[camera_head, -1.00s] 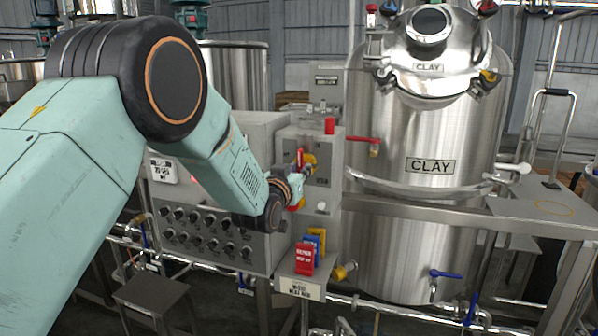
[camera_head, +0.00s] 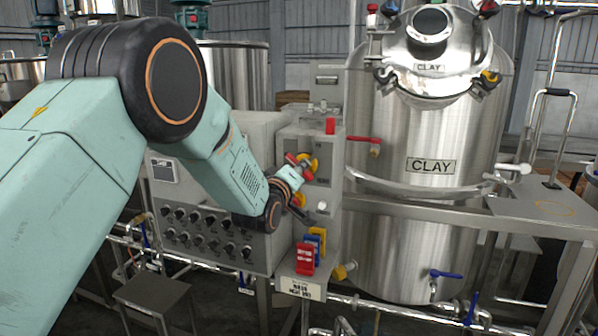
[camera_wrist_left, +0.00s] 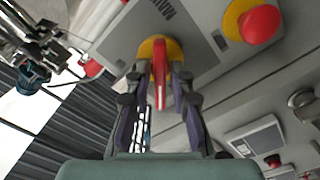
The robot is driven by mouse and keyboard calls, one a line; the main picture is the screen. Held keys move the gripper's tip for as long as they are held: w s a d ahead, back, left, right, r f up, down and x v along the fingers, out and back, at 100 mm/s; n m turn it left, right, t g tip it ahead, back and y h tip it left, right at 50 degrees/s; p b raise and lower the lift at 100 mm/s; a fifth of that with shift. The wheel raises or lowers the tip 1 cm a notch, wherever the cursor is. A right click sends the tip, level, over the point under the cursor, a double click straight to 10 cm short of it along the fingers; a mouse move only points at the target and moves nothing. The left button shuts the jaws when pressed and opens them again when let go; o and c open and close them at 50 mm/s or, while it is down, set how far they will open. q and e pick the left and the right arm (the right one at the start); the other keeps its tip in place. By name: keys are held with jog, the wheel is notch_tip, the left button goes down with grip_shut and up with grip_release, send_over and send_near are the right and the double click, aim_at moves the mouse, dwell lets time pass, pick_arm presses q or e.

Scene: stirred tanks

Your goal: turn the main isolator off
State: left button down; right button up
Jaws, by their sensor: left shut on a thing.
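The main isolator shows in the head view as a red handle (camera_head: 291,158) on a yellow disc (camera_head: 313,164), on the front of a grey box (camera_head: 325,150). The handle now lies tilted. In the wrist view the red handle (camera_wrist_left: 160,68) stands out of the yellow disc (camera_wrist_left: 147,47), by a label that reads MAIN. My left gripper (camera_wrist_left: 160,92) is shut on the handle, one finger on each side. In the head view the gripper (camera_head: 299,168) is small and partly hides the isolator. My right gripper is not in view.
A red mushroom button (camera_wrist_left: 259,24) on a yellow base sits beside the isolator. Red, blue and yellow tags (camera_head: 305,258) stand on a small shelf below. A panel of several black knobs (camera_head: 205,228) is to the left, a steel CLAY tank (camera_head: 420,230) to the right.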

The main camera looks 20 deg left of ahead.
pick_arm(q)
jog(key=shift+a+n, duration=0.1)
jog(key=shift+n, duration=3.8)
jog(key=c, duration=1.4)
grip_release()
jog(key=s, duration=1.2)
jog(key=shift+s+a, duration=0.1)
jog(key=shift+a, duration=0.15)
